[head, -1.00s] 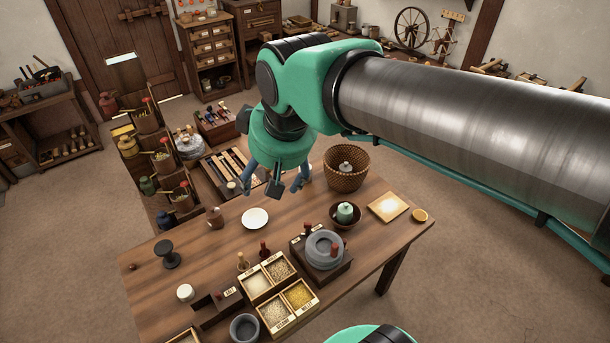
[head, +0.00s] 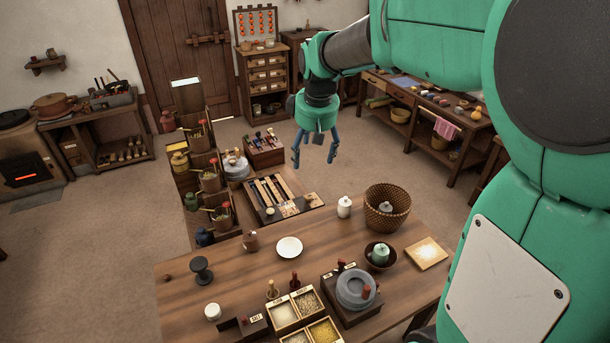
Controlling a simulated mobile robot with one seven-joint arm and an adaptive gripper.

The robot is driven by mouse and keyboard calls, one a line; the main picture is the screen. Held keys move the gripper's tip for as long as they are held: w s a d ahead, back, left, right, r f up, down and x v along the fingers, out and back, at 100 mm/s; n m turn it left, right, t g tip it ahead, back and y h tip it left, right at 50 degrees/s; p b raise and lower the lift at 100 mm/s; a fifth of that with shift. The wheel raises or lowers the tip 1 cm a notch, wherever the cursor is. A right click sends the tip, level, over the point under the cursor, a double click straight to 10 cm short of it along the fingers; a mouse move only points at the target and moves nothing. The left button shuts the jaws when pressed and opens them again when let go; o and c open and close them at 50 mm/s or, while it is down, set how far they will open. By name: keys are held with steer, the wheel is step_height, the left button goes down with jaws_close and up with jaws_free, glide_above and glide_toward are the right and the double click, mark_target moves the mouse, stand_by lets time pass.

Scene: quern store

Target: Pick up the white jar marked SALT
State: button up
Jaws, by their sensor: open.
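A white lidded jar (head: 344,207) stands upright on the wooden table (head: 225,275), just left of the wicker basket. No marking on it is legible. A second small white pot (head: 213,312) stands at the table's front left, beside a dark rack (head: 242,328) with a small label that seems to read SALT. I cannot tell from lettering which white one is marked SALT. My gripper (head: 315,160) is open and empty, pointing down, in the air. In the picture it is above and left of the white lidded jar, apart from it.
The wicker basket (head: 376,220) holds a greyish lidded thing. A white plate (head: 289,247), a bowl with a green jar (head: 380,254), a stone quern (head: 356,289) and grain boxes (head: 284,312) stand on the table. Stepped shelving (head: 196,165) stands behind at left.

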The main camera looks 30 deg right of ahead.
steer(key=w+d+f+n+g, duration=0.1)
steer(key=w+d+f, duration=0.5)
steer(key=w+d, duration=0.15)
steer(key=n+g+p, duration=0.2)
steer(key=n+p, duration=0.1)
steer(key=n, duration=0.1)
glide_above(346, 198)
steer(key=shift+y, duration=0.3)
step_height(346, 198, down, 31)
steer(key=shift+f, duration=0.15)
steer(key=shift+f, duration=0.1)
steer(key=shift+f+b, duration=0.4)
steer(key=shift+f, duration=3.8)
